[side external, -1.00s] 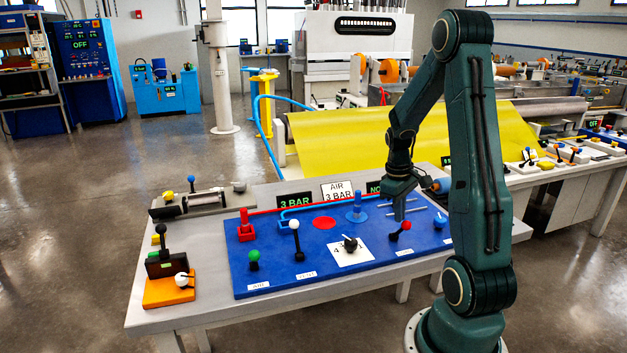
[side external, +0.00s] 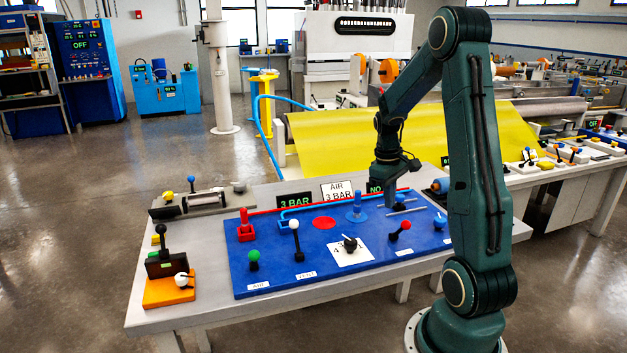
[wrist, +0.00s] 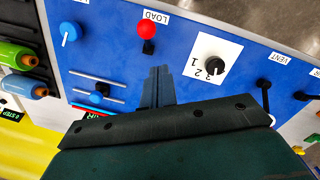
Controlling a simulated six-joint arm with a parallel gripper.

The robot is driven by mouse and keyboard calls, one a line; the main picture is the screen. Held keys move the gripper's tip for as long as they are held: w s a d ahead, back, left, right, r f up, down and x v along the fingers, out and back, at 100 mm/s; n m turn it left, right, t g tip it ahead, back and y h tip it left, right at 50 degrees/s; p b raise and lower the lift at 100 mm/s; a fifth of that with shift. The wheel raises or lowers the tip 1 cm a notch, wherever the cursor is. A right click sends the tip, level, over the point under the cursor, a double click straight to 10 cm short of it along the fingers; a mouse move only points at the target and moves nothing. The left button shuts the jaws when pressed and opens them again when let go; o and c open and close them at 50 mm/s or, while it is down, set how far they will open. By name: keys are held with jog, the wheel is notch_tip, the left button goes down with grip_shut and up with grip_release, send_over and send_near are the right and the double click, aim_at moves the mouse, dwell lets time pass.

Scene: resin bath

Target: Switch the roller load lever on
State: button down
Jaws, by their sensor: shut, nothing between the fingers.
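The load lever with its red ball and short black stem (side external: 405,226) stands on the blue panel (side external: 330,281). In the side view it tilts up to the right. In the wrist view its red ball (wrist: 147,30) is beside the LOAD label (wrist: 155,17). My gripper (side external: 389,203) is shut and empty, above the back right part of the panel, behind and slightly left of the lever in the side view. In the wrist view the closed fingertips (wrist: 160,72) point towards the lever, with a gap and no visible contact.
A numbered rotary dial (side external: 350,244) and a white-ball lever (side external: 295,226) stand left of the load lever. A blue knob (side external: 440,222) is to its right. Thin metal rods (wrist: 97,77) and a blue upright post (side external: 356,206) are near my gripper.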

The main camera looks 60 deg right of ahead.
notch_tip(320, 180, up, 8)
jog(key=s+a, duration=0.1)
jog(key=a, duration=0.1)
jog(key=shift+a, duration=0.35)
jog(key=shift+s, duration=0.1)
jog(key=w+a+r+n+t+h, duration=0.1)
jog(key=w+a+r+t, duration=0.15)
jog(key=a, duration=0.55)
jog(key=w+a+r+n+t, duration=0.1)
jog(key=a+r, duration=0.3)
jog(key=a, duration=0.4)
jog(key=s+a+n+t+y, duration=0.1)
jog(key=s+a+t, duration=0.2)
jog(key=a, duration=1)
jog(key=s, duration=0.3)
jog(key=shift+a+r+n+y, duration=0.2)
jog(key=shift+r+n+y, duration=0.05)
jog(key=shift+n+y, duration=0.05)
jog(key=shift+t, duration=0.25)
